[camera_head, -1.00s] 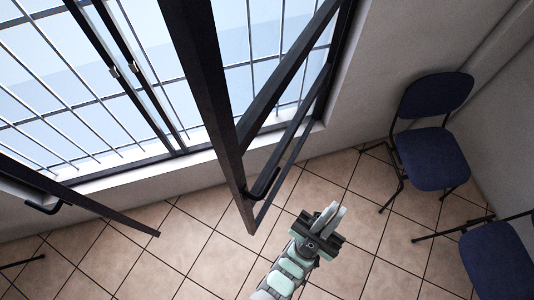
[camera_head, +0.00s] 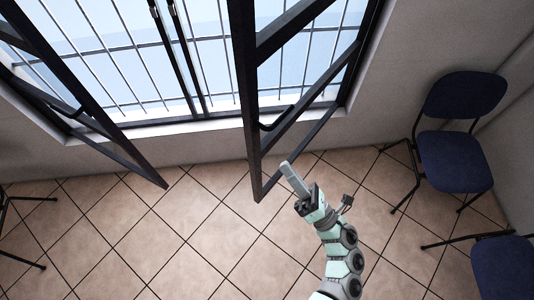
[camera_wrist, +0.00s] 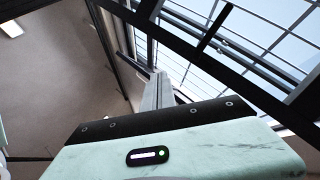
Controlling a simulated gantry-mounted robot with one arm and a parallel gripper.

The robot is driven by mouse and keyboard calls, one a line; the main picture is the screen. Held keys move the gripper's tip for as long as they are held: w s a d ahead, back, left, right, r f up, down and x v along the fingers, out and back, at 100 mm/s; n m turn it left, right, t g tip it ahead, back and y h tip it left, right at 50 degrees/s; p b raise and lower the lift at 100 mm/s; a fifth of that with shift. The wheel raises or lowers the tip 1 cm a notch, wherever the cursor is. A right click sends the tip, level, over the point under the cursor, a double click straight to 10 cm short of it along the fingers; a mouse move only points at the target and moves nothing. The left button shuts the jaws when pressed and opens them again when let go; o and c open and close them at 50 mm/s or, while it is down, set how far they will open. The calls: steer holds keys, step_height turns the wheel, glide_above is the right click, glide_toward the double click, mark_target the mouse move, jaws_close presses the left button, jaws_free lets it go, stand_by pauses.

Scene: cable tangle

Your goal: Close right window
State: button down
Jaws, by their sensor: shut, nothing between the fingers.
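The right window (camera_head: 247,120) is a dark-framed sash standing open into the room, its free edge towards me. Its dark handle (camera_head: 278,122) sits on the free edge. My gripper (camera_head: 287,168) is shut and empty, pointing up and left, just right of the sash's lower free corner in the head view. I cannot tell whether it touches the frame. In the wrist view, my pale fingers (camera_wrist: 156,92) point up, with a dark window frame (camera_wrist: 235,58) crossing above and to the right of them.
The left window (camera_head: 75,112) also stands open. Barred glass (camera_head: 130,60) lies behind both. Blue chairs (camera_head: 452,160) stand along the right wall, and dark chair legs show at the left edge. The tiled floor (camera_head: 220,235) between is clear.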

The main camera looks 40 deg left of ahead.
steer(key=w+a+f+n+g+h+b, duration=0.1)
steer(key=w+f+n+g+h+b, duration=0.2)
steer(key=f+n, duration=0.5)
steer(key=n+h+p, duration=0.3)
steer(key=p, duration=0.1)
glide_toward(259, 140)
steer(key=shift+t, duration=0.4)
steer(key=a, duration=0.4)
steer(key=s+a, duration=0.1)
steer(key=a, duration=0.1)
steer(key=shift+r, duration=0.15)
steer(key=shift+a, duration=0.4)
